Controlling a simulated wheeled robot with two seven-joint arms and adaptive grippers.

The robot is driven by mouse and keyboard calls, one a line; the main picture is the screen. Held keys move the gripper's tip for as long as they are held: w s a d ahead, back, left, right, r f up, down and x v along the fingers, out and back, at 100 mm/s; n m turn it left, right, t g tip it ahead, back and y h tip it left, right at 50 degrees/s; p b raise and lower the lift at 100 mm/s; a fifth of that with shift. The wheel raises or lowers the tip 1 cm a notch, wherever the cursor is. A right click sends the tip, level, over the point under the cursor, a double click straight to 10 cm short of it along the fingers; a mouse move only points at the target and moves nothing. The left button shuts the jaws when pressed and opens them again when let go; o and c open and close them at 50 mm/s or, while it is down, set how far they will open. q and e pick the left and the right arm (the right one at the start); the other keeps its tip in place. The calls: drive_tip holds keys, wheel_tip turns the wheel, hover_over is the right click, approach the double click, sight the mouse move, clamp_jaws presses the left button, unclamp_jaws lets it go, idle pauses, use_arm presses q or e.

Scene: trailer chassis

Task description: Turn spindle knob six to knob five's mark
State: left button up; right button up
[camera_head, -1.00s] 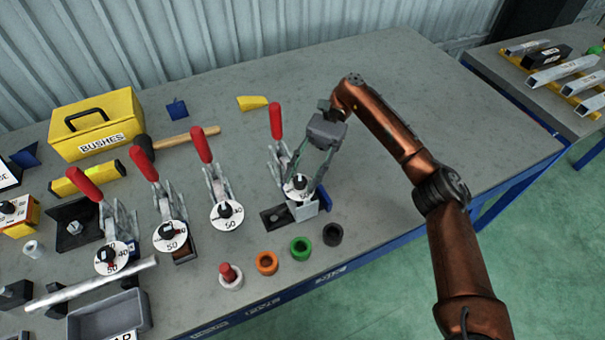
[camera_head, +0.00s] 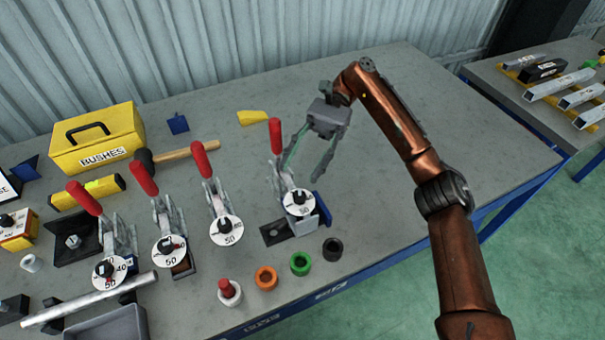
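Several red-handled toggle clamps stand in a row, each with a white dial and black knob at its front. The rightmost dial (camera_head: 299,202) has its black knob (camera_head: 299,197) in the open. To its left are another dial (camera_head: 226,230), a third (camera_head: 170,249) and one at the far left (camera_head: 110,272). Which are knobs five and six I cannot tell, as no numbering is readable. The knob marks are too small to read surely. My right gripper (camera_head: 302,172) is open and empty, just above and behind the rightmost dial. My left gripper is not in view.
Front edge: bushes in red-white (camera_head: 229,292), orange (camera_head: 266,278), green (camera_head: 300,263) and black (camera_head: 333,248). A yellow BUSHES box (camera_head: 98,140), a hammer (camera_head: 185,152) and a metal bar (camera_head: 88,300) lie left. The bench's right side is clear.

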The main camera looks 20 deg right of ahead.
drive_tip(key=shift+r, duration=0.3)
drive_tip(key=shift+r, duration=0.1)
